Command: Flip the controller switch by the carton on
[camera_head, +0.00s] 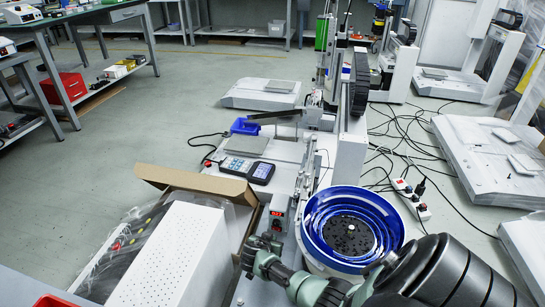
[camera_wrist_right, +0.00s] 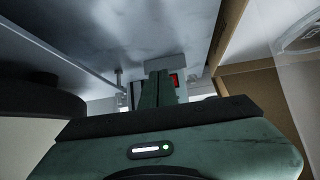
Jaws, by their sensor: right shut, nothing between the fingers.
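The controller (camera_head: 278,213) is a small box with a lit red display, between the open carton (camera_head: 245,193) and the blue-rimmed bowl. My right gripper (camera_head: 258,245) is just in front of the controller, beside the carton's right side. In the wrist view, the right gripper's fingers (camera_wrist_right: 156,88) are together with nothing between them. A red lit part (camera_wrist_right: 174,80) shows right beside the fingertips; I cannot tell whether it is the switch or the display. Whether the fingers touch the controller is also unclear. The switch is not clearly visible in the head view. My left gripper is not in view.
The blue-rimmed feeder bowl (camera_head: 318,245) stands close to the right of my gripper. A white perforated box (camera_head: 175,260) is in the carton. A handheld keypad (camera_head: 247,169) lies on the machine base behind. Cables and a power strip (camera_head: 410,196) are on the floor at right.

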